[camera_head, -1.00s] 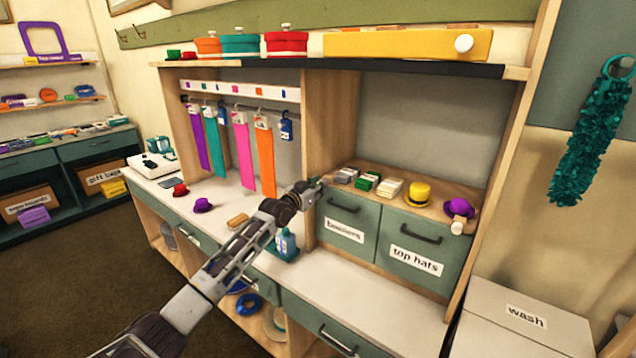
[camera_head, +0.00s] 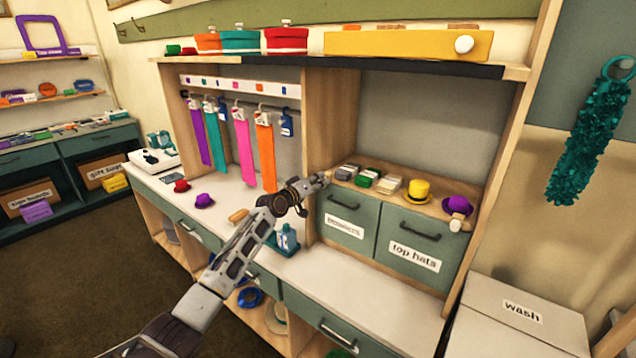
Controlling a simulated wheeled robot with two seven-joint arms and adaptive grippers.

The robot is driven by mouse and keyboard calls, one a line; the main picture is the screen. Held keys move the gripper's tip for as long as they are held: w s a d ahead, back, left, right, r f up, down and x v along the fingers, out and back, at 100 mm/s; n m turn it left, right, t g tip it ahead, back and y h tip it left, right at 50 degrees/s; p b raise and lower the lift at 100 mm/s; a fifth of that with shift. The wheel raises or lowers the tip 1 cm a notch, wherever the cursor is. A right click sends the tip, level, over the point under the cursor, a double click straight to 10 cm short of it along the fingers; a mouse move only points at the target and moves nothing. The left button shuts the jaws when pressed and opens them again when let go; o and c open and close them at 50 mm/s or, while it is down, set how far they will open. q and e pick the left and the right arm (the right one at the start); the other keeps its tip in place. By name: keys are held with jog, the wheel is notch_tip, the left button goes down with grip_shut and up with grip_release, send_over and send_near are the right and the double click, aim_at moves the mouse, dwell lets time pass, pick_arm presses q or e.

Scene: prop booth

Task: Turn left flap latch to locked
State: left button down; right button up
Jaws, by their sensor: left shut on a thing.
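My left gripper (camera_head: 321,180) reaches across the counter to the upper left corner of the green flap labelled bowlers (camera_head: 345,222), beside the wooden divider. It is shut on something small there. The left flap latch is not clearly visible; the gripper covers that corner, so its angle cannot be read. The bowlers flap stands upright and closed, with a dark handle (camera_head: 343,203). To its right the top hats flap (camera_head: 413,258) is also closed. A pale knob (camera_head: 456,225) sits at that flap's upper right corner. My right gripper is not in view.
Small boxes (camera_head: 366,178), a yellow hat (camera_head: 419,190) and a purple hat (camera_head: 458,204) stand on the ledge above the flaps. Ribbons (camera_head: 241,150) hang to the left. The counter (camera_head: 350,285) before the flaps is clear.

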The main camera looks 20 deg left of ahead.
pick_arm(q)
jog(key=shift+n, duration=0.3)
jog(key=c, duration=1.2)
grip_release()
jog(key=shift+c, duration=0.2)
jog(key=f+v, duration=0.1)
jog(key=v, duration=1.1)
jog(key=shift+r, duration=0.45)
